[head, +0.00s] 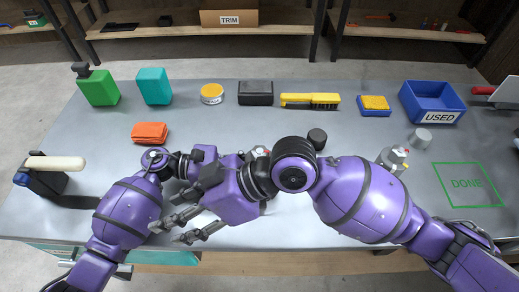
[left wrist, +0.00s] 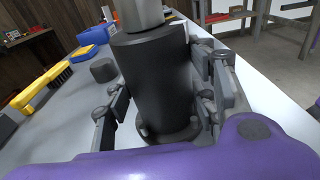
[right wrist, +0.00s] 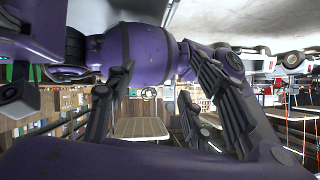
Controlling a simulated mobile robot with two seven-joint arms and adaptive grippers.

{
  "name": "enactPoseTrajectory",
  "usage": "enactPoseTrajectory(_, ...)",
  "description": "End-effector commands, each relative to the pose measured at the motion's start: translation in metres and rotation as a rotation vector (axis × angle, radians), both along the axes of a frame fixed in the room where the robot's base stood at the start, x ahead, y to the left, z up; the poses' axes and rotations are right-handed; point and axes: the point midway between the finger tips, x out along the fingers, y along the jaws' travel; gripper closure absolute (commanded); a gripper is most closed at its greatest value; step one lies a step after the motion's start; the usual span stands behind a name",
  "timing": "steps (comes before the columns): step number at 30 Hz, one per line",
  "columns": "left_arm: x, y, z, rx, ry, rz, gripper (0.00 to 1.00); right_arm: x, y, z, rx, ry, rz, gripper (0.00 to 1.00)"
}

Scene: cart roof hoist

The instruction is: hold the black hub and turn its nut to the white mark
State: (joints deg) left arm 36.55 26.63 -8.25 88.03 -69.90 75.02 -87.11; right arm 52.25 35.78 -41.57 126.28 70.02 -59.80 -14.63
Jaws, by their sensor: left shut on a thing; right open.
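The black hub (left wrist: 155,85) stands large in the left wrist view, with a plain grey piece (left wrist: 140,14) on top, cut off by the frame; I cannot tell whether this is the nut. My left gripper (left wrist: 165,95) is shut on the hub, fingers on both sides of its body.
A dark cylinder (head: 317,138) and a grey fitting (head: 393,160) stand near my right arm. A green DONE outline (head: 468,184) and a blue USED bin (head: 432,103) are at the right. A brush (head: 310,101), black box (head: 255,93) and orange cloth (head: 149,132) lie further back.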

Motion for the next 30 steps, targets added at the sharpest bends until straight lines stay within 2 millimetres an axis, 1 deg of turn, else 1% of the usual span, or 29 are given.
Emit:
enactPoseTrajectory(1,0.0,0.0,-0.001,0.001,0.0,0.0,0.73,0.011,-0.004,0.007,-0.041,-0.051,0.033,0.52)
enactPoseTrajectory(5,0.0,0.0,-0.001,0.001,0.0,0.0,0.73,0.033,-0.016,0.023,-0.152,-0.153,0.104,0.52)
enactPoseTrajectory(11,0.0,0.0,-0.001,0.001,0.0,0.0,0.73,0.07,-0.043,0.05,-0.355,-0.271,0.171,0.52)
enactPoseTrajectory(14,0.0,0.0,-0.001,0.001,0.0,0.0,0.73,0.088,-0.061,0.06,-0.488,-0.285,0.18,0.52)
enactPoseTrajectory(18,0.0,0.0,-0.001,0.001,0.0,0.0,0.73,0.11,-0.093,0.071,-0.694,-0.258,0.156,0.52)
enactPoseTrajectory(21,0.0,0.0,-0.001,0.001,0.0,0.0,0.73,0.122,-0.116,0.08,-0.824,-0.226,0.123,0.52)
enactPoseTrajectory(24,0.0,0.0,-0.001,0.001,0.0,0.0,0.73,0.131,-0.134,0.089,-0.92,-0.199,0.088,0.52)
enactPoseTrajectory(27,0.0,0.0,-0.001,0.001,0.0,0.0,0.73,0.136,-0.145,0.096,-0.98,-0.182,0.065,0.52)
enactPoseTrajectory(30,0.0,0.0,-0.001,0.001,0.0,0.0,0.73,0.138,-0.151,0.097,-1.007,-0.173,0.052,0.52)
